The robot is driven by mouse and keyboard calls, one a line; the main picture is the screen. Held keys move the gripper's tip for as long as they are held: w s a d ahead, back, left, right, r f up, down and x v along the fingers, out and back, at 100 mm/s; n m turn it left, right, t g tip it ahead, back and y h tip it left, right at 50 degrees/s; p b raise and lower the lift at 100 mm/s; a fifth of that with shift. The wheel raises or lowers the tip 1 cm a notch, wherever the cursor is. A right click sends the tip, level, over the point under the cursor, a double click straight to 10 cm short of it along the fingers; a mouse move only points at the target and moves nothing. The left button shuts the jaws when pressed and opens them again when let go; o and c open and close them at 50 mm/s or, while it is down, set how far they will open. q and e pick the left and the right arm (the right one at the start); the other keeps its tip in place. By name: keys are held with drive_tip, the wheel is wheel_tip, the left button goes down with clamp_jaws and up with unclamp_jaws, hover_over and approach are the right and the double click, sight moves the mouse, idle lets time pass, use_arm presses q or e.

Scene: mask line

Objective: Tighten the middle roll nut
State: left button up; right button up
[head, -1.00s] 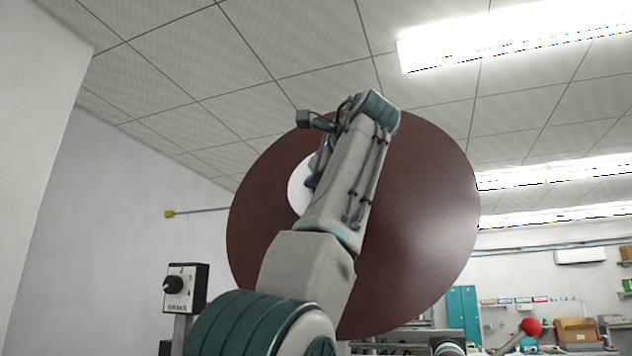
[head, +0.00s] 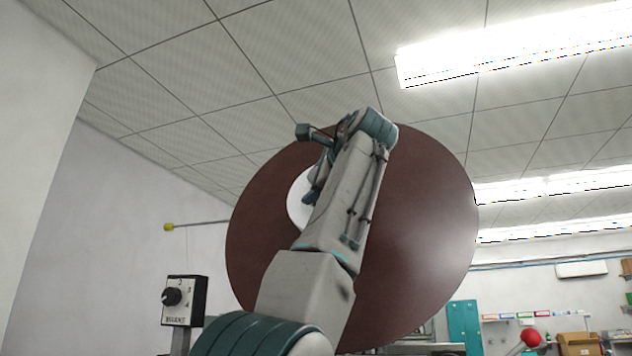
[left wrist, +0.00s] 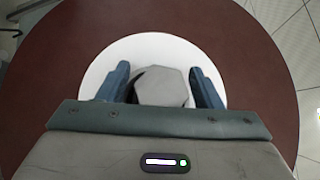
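A large dark red-brown roll (head: 425,230) with a white core disc (head: 296,205) faces me in the head view. In the left wrist view the white disc (left wrist: 160,47) surrounds a grey, many-sided nut (left wrist: 163,87) at its centre. My left gripper (left wrist: 160,84) has one blue finger on each side of the nut. Narrow gaps seem to show between fingers and nut, so it looks open around it. In the head view my left gripper (head: 312,186) is by the disc, partly hidden by my arm, which also hides the nut. My right gripper is not in view.
A control box with a black knob (head: 184,300) stands at the lower left. A thin rod with a yellow end (head: 169,227) sticks out left of the roll. A red ball-topped lever (head: 530,337) is at the lower right, with shelves and a teal locker (head: 464,325) behind.

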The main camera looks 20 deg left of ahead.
use_arm(q)
drive_tip(key=b+v, duration=0.1)
drive_tip(key=v, duration=0.1)
drive_tip(key=shift+s+d+f, duration=0.1)
drive_tip(key=shift+s+d, duration=0.05)
drive_tip(key=shift+s, duration=0.1)
drive_tip(key=b+v, duration=0.1)
drive_tip(key=v, duration=0.7)
drive_tip(key=shift+b, duration=0.3)
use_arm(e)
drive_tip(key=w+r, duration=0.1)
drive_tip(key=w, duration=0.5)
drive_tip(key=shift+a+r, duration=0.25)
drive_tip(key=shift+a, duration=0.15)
use_arm(q)
drive_tip(key=shift+d, duration=0.1)
